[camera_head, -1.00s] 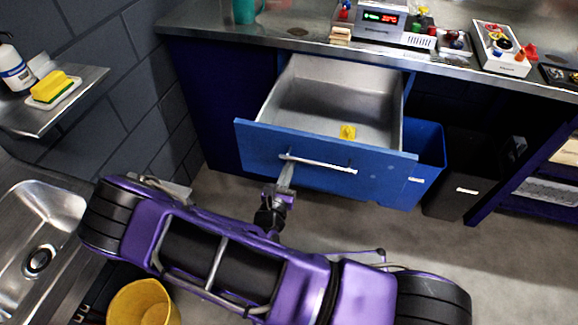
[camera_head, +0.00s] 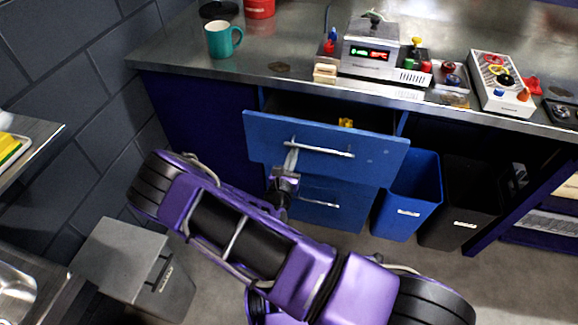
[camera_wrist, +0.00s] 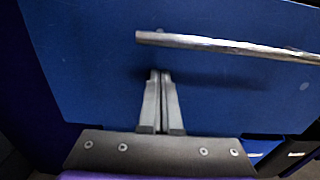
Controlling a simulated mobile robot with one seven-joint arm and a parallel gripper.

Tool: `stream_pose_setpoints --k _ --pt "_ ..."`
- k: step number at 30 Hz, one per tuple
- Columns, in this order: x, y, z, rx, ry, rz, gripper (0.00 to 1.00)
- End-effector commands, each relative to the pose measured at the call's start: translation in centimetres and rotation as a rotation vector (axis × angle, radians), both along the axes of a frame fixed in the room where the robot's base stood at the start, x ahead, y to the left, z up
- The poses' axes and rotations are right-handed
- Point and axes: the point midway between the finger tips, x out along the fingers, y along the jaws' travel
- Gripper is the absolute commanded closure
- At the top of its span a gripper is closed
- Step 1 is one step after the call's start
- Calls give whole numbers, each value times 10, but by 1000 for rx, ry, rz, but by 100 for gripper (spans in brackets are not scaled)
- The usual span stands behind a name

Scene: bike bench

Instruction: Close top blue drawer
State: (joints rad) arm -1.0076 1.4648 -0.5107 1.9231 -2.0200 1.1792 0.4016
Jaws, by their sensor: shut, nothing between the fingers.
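The top blue drawer (camera_head: 365,163) stands partly open under the steel bench. A strip of its inside shows behind the front panel, with a small yellow object (camera_head: 346,122) in it. The drawer's metal handle (camera_head: 318,149) runs across the front; it also shows in the wrist view (camera_wrist: 230,45). My gripper (camera_head: 291,150) is at the drawer front, by the left part of the handle. In the wrist view my gripper (camera_wrist: 161,75) has its fingers together, with the tips just below the handle and against or very near the blue panel. It holds nothing.
A lower blue drawer (camera_head: 325,203) is shut below. A blue bin (camera_head: 410,195) and a black bin (camera_head: 463,205) stand to the right. A grey bin (camera_head: 130,265) stands at the lower left. A teal mug (camera_head: 222,40) and devices sit on the bench.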

Motion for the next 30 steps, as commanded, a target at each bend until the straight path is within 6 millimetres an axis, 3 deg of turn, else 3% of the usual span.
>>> stream_pose_setpoints --k 6,15,21,30 --pt "54 -19 -1 1 -3 -3 100" --pt "103 -34 -1 1 -1 -1 100" --pt "118 -39 0 0 -1 -1 100" --pt "124 -41 2 -1 -3 0 100"
